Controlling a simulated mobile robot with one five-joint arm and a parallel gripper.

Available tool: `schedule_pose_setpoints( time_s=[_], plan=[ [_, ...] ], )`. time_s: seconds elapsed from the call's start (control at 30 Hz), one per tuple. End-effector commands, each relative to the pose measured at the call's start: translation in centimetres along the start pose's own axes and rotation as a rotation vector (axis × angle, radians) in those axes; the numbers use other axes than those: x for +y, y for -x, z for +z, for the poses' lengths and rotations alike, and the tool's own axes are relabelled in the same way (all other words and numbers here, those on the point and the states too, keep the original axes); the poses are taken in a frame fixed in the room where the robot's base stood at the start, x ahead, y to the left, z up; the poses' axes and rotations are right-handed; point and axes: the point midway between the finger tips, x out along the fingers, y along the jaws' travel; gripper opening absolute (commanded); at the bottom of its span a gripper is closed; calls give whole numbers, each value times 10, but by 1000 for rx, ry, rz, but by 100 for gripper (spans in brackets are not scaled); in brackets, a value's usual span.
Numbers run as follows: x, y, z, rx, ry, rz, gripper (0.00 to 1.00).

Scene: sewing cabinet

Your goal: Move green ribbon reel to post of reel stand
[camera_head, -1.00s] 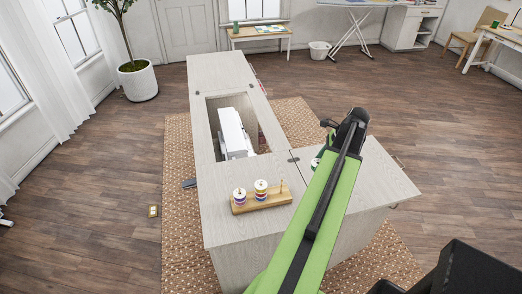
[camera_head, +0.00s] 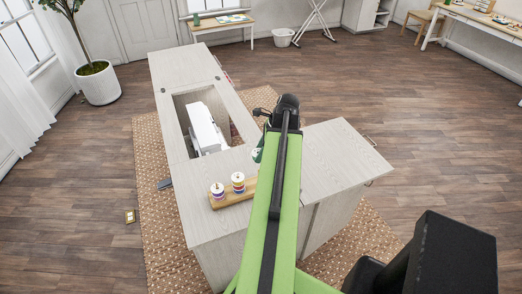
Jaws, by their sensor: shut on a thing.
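The green ribbon reel (camera_head: 257,154) shows only as a small green and pale piece at the left edge of my green arm, over the cabinet top. My gripper is mostly hidden behind that arm; the reel moves with it, so it is shut on the reel. The reel stand (camera_head: 232,200) is a wooden block on the cabinet top, just left of my arm and nearer than the reel. It bears a purple-and-white reel (camera_head: 217,191) and a multicoloured reel (camera_head: 238,182). Its right end, where a bare post stood earlier, is hidden behind my arm.
The pale sewing cabinet (camera_head: 330,165) has an opening with a white sewing machine (camera_head: 205,130) behind the stand. A woven rug (camera_head: 150,200) lies under it. A potted plant (camera_head: 98,85) stands at the far left. The wooden floor around is largely clear.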

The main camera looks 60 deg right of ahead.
Motion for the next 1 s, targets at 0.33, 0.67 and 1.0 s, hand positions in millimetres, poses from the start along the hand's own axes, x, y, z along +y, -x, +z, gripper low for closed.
schedule_pose_setpoints(
  time_s=[0.33,0.67,1.0],
  plan=[
    [0,-32,-13,0,2,1,9],
    [-1,-44,-17,0,2,1,9],
    [-1,-48,-18,0,3,1,9]
  ],
)
